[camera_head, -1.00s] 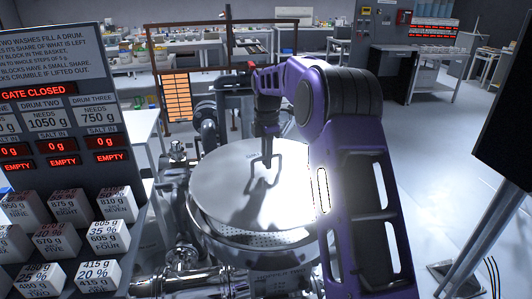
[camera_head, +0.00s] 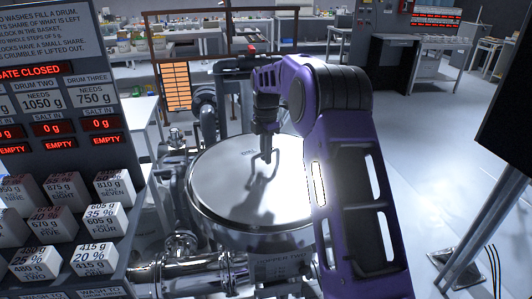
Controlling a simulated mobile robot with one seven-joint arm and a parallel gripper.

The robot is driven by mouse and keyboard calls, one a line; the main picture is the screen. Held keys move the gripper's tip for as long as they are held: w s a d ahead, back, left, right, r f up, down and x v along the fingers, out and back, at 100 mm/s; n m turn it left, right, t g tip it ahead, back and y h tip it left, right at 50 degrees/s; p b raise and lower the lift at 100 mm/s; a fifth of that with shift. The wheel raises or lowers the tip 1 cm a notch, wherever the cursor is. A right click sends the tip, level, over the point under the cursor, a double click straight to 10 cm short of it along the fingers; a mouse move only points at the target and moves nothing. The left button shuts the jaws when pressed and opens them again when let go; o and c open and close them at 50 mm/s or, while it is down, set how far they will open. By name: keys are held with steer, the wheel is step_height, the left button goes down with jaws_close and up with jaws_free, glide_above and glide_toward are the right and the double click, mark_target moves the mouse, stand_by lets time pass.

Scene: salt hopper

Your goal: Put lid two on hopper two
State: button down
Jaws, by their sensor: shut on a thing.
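Lid two, a round shiny metal disc (camera_head: 225,180), lies level over the top of hopper two. Hopper two (camera_head: 272,268) is a metal drum whose front label partly reads "HOPPER TWO". The lid's edge looks lined up with the hopper's rim, and I see no gap between them. My gripper (camera_head: 266,157) is above the middle of the lid, shut on its handle. My purple arm hides the right part of the lid and of the hopper.
A dark board (camera_head: 60,110) with red displays stands at the left, with several white labelled blocks (camera_head: 98,220) in front of it. Metal pipes (camera_head: 190,268) run at the hopper's lower left. A dark panel (camera_head: 505,120) is at the right edge. Open floor lies at the right.

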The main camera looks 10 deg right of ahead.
steer(key=shift+f+b, duration=0.3)
steer(key=shift+f, duration=0.2)
steer(key=shift+f, duration=0.5)
steer(key=c, duration=0.8)
jaws_free()
steer(key=shift+f, duration=0.1)
steer(key=shift+f, duration=0.1)
